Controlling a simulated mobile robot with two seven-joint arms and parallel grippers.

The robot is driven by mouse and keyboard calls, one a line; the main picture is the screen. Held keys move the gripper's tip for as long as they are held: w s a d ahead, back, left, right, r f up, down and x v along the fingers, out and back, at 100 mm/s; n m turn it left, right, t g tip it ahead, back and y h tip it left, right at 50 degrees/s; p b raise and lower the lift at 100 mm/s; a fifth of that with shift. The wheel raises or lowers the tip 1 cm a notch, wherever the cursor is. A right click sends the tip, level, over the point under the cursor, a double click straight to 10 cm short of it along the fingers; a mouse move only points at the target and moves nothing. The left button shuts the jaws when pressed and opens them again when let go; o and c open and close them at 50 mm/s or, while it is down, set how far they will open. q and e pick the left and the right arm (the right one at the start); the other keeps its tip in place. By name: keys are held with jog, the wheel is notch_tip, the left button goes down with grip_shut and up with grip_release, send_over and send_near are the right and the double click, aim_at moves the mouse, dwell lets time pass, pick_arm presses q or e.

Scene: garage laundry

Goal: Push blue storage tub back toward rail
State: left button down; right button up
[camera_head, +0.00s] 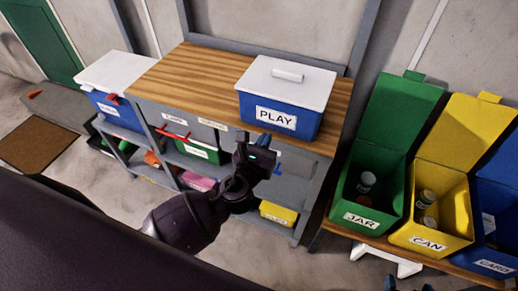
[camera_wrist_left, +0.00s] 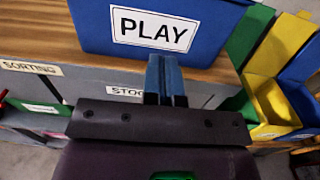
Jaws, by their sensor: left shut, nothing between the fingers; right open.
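The blue storage tub (camera_head: 292,104) has a white lid and a PLAY label. It stands upright on the right part of the wooden bench top (camera_head: 185,78), close to its front edge. A grey rail (camera_head: 265,58) runs along the back of the bench, behind the tub. My left gripper (camera_head: 263,141) is shut and empty in front of the tub, just below its label. In the left wrist view, its blue fingertips (camera_wrist_left: 164,68) point at the lower edge of the tub (camera_wrist_left: 215,30); I cannot tell whether they touch. My right gripper (camera_head: 407,285) is open, only its tips showing at the bottom edge.
Open green (camera_head: 370,185), yellow (camera_head: 428,205) and blue bins stand on the right. Another white-lidded blue tub (camera_head: 115,92) stands left of the bench. Drawers and shelves with bins are below the bench top. The bench top left of the PLAY tub is clear.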

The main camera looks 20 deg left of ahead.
aim_at(278, 116)
pick_arm(q)
jog(key=w, duration=0.6)
jog(key=shift+w, duration=0.95)
pick_arm(e)
jog(key=shift+w+r, duration=0.1)
jog(key=shift+w, duration=0.25)
jog(key=shift+d, duration=0.1)
